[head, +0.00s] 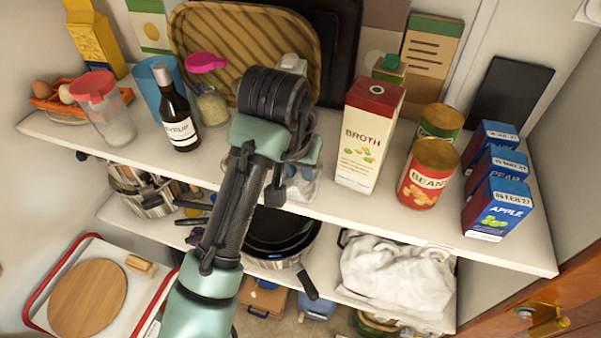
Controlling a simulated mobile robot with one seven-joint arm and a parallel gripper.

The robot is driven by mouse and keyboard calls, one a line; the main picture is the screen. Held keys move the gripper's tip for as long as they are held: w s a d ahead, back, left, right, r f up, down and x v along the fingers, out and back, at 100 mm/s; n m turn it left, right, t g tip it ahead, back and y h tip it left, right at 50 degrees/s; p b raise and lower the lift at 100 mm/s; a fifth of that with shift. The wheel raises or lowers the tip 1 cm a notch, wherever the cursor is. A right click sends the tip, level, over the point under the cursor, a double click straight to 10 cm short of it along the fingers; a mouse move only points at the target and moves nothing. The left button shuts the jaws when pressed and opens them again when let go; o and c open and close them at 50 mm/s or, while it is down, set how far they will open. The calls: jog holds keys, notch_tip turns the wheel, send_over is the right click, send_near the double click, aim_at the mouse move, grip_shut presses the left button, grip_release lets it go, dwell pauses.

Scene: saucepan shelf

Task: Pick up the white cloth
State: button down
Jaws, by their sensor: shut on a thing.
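A crumpled white cloth (397,275) lies in a loose heap on the right part of the lower shelf, with thin dark edges of something under it showing at its sides. My arm reaches up from the bottom of the head view, left of the cloth and apart from this heap in the picture. My gripper's fingers do not show; the arm and its dark ribbed joint hide what is behind them. A pale, partly hidden thing (303,185) shows just right of the arm at the upper shelf; I cannot tell what it is.
The upper shelf (300,205) above the cloth holds a broth carton (368,135), bean can (428,172), juice boxes (497,205) and a syrup bottle (175,110). Dark pans (283,240) stand left of the cloth. A red-rimmed tray (40,300) is lower left, a wooden door (560,305) lower right.

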aim_at(296, 179)
jog(key=shift+s+r+b, duration=0.2)
jog(key=shift+r+b, duration=0.3)
jog(key=r, duration=0.6)
jog(key=shift+s+a+r+b, duration=0.15)
jog(key=shift+s+a+b, duration=0.1)
jog(key=shift+s+b, duration=0.1)
jog(key=s+a, duration=0.2)
jog(key=s, duration=0.7)
jog(key=s+a, duration=0.3)
jog(key=s, duration=0.6)
jog(key=shift+a, duration=0.35)
